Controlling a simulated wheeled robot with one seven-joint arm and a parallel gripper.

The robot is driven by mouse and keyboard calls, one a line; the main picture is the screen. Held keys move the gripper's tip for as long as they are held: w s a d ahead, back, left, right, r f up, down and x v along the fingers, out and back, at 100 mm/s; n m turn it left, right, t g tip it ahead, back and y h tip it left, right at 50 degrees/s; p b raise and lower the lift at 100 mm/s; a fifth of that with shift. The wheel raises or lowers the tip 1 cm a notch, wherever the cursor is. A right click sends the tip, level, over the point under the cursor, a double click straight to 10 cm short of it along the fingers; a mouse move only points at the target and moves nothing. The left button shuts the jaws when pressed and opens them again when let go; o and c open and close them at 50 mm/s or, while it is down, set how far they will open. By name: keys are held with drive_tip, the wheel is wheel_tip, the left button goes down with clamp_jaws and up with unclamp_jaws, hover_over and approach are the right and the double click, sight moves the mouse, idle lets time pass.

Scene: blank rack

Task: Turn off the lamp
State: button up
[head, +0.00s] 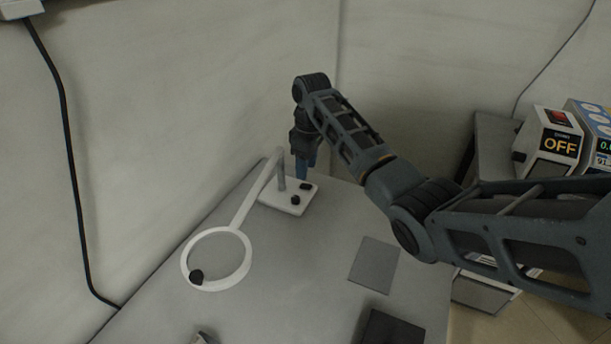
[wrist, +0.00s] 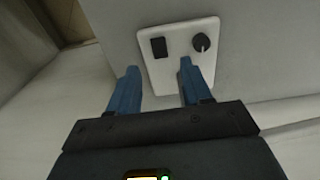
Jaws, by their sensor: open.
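The lamp is white, with a ring-shaped head (head: 237,283) at the end of a slanting arm, and it stands on the grey table. Its flat base (head: 291,203) carries a short grey post and two dark controls. In the wrist view the base (wrist: 172,68) shows a black rectangular switch (wrist: 159,47) at left and a round black knob (wrist: 201,42) with a white mark at right. My gripper (head: 306,172) points down over the back of the base. In the wrist view my gripper (wrist: 158,70) has its blue fingers apart, with nothing between them. Contact with the base cannot be told.
The grey table (head: 310,270) has a grey square (head: 375,265) and a dark square (head: 392,328) at the front right. A small dark round thing (head: 196,276) shows at the ring. Walls stand close behind.

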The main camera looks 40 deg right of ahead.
drive_tip(key=shift+s+r, duration=0.1)
drive_tip(key=shift+r, duration=1.2)
